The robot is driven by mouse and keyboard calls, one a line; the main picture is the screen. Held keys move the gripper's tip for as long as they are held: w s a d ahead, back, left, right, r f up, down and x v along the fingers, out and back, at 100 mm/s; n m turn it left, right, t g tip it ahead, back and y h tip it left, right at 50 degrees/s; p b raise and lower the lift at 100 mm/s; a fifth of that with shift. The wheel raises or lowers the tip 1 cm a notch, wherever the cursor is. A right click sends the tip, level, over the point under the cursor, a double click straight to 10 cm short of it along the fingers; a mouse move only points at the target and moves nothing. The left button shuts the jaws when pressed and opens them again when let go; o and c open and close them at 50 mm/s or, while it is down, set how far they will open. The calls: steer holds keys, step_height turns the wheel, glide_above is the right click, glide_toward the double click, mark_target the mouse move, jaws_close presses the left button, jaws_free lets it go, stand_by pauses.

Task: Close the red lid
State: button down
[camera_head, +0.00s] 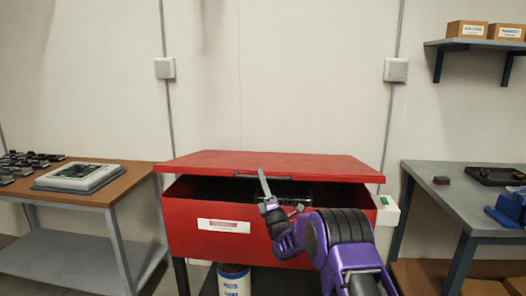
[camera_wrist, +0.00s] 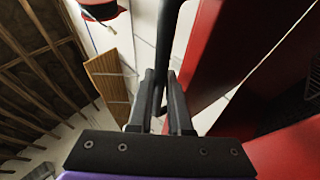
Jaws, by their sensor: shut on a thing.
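The red lid (camera_head: 270,164) is hinged on the red box (camera_head: 185,222) and stands slightly raised, with a dark gap under its front edge. My gripper (camera_head: 266,190) is at the middle of the lid's front edge, in front of the gap. In the wrist view, my gripper (camera_wrist: 162,80) has its two dark fingers closed around a thin black bar (camera_wrist: 169,40), which looks like the lid's handle. The red lid (camera_wrist: 201,50) shows right of the fingers, with the red box (camera_wrist: 290,155) lower right. My gripper hides part of the box front.
A wooden-topped table (camera_head: 120,180) with a grey device (camera_head: 80,176) stands left. A grey workbench (camera_head: 450,195) with tools stands right, below a wall shelf (camera_head: 480,44). A white bucket (camera_head: 234,280) is under the box. The space above the lid is clear.

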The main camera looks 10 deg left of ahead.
step_height(320, 180, down, 13)
steer(key=s, duration=0.1)
steer(key=shift+f, duration=0.35)
steer(key=c, duration=0.9)
jaws_free()
steer(key=shift+w+f, duration=0.1)
steer(key=shift+f, duration=0.05)
steer(key=shift+o, duration=0.3)
steer(key=p+v, duration=0.1)
steer(key=v, duration=1.6)
steer(key=shift+s+d, duration=0.15)
steer(key=shift+s, duration=0.1)
